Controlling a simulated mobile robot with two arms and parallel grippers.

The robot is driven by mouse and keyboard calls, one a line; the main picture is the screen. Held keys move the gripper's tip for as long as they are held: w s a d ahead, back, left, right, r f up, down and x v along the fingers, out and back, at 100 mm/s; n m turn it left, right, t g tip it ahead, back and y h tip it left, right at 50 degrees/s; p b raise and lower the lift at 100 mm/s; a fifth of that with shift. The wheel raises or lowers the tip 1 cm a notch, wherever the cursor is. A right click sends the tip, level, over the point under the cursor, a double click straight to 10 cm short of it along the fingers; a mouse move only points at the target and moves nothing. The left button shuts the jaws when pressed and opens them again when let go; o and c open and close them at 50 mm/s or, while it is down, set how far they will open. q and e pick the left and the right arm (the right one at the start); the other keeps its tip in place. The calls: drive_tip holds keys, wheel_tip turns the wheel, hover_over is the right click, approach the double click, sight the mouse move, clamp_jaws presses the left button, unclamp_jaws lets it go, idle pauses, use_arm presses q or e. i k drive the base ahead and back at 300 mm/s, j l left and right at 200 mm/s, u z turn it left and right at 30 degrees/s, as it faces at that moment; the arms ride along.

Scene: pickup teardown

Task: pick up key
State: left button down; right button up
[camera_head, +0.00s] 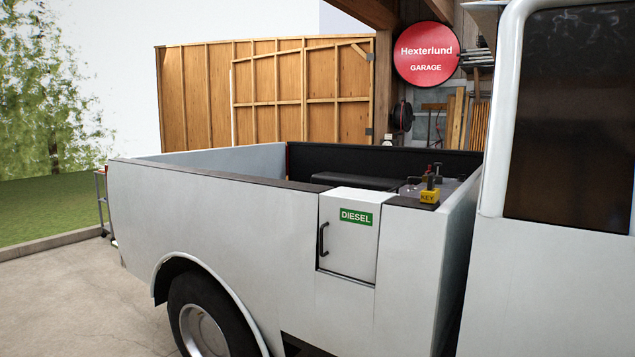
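Neither of my grippers shows in the head view. Nothing is touching the key from the front.
The pickup bed's side (210,215) stands between me and the bed interior, with the cab (545,270) at right. A dark handle (322,246) sticks out from the closed diesel door. Concrete floor (80,290) is clear at lower left.

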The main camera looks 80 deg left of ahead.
sight(431, 177)
drive_tip(key=u, duration=1.95)
drive_tip(key=i+l, duration=0.1)
drive_tip(key=l, duration=0.25)
drive_tip(key=i+l+u, duration=0.1)
drive_tip(key=l, duration=0.3)
drive_tip(key=i+l, duration=0.1)
drive_tip(key=l, duration=0.25)
drive_tip(key=i+l+u, duration=0.1)
drive_tip(key=l, duration=0.3)
